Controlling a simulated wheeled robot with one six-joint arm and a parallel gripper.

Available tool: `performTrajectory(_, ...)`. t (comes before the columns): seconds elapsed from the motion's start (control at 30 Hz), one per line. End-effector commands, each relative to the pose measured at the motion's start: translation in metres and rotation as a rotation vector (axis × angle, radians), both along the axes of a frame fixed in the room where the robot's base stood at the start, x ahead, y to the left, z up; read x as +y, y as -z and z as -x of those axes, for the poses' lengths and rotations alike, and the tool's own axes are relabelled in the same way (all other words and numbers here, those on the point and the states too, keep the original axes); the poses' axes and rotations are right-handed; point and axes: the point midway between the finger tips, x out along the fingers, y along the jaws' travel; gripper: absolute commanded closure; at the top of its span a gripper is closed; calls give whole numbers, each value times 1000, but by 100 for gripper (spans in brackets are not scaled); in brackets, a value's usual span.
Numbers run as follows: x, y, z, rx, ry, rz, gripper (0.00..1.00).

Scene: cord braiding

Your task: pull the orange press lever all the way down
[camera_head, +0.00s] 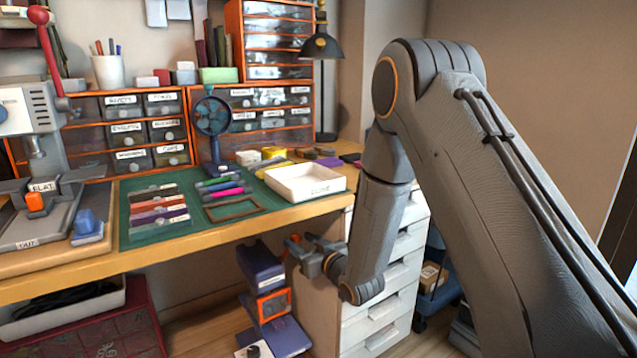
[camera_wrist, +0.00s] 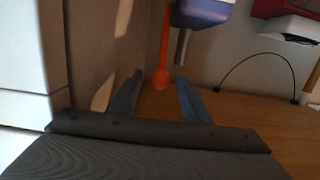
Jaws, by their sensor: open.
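The orange lever (camera_wrist: 164,45) shows in the wrist view as a thin bar with a ball at its end, beside a purple body (camera_wrist: 205,12). My gripper (camera_wrist: 158,80) is open, with one finger on each side of the ball. I cannot tell whether a finger touches it. In the head view a small orange part (camera_head: 293,239) shows at my gripper (camera_head: 300,250), beside the purple stand (camera_head: 260,262) below the bench's front edge. The lever's pivot is hidden.
A white drawer unit (camera_head: 385,292) stands close to the right of my gripper. The wooden bench (camera_head: 120,258) is above and left, with a white tray (camera_head: 306,182) on it. Another press with a red lever (camera_head: 48,45) stands at the far left.

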Motion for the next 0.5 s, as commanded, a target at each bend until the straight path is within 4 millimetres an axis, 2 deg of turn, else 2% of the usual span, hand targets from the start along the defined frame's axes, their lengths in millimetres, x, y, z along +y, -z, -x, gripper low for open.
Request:
performTrajectory(0.13, 0, 0, 0, 0, 0, 0, 56)
performTrajectory(0.37, 0, 0, 0, 0, 0, 0, 93)
performTrajectory(0.5, 0, 1, 0, 0, 0, 0, 93)
